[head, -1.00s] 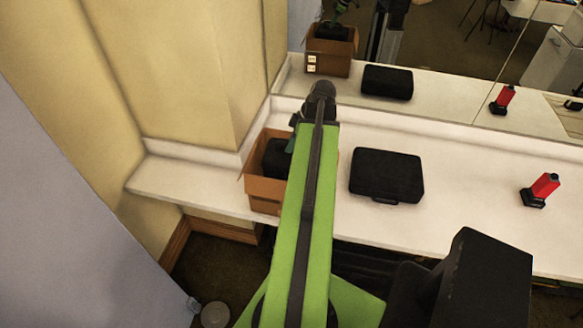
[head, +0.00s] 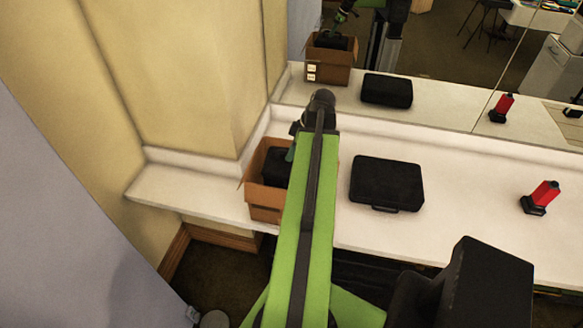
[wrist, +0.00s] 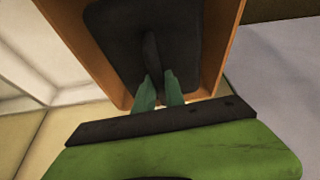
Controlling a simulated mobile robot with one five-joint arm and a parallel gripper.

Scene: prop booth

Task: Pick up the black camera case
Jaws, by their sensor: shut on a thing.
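A black camera case (head: 275,166) with a raised handle sits inside an open cardboard box (head: 265,207) on the white counter. In the wrist view the case (wrist: 113,48) fills most of the box, with an orange-brown box wall (wrist: 222,52) along its right side. My gripper (wrist: 157,80) has its two green fingers shut on the case's dark handle (wrist: 149,50). In the head view my arm hides the right part of the box and most of the gripper. Whether the case touches the box bottom cannot be told.
A flat black hard case (head: 387,183) lies on the counter right of the box. A red and black device (head: 541,197) stands further right. The mirror (head: 440,75) behind repeats these things. A beige wall (head: 190,80) stands close on the left.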

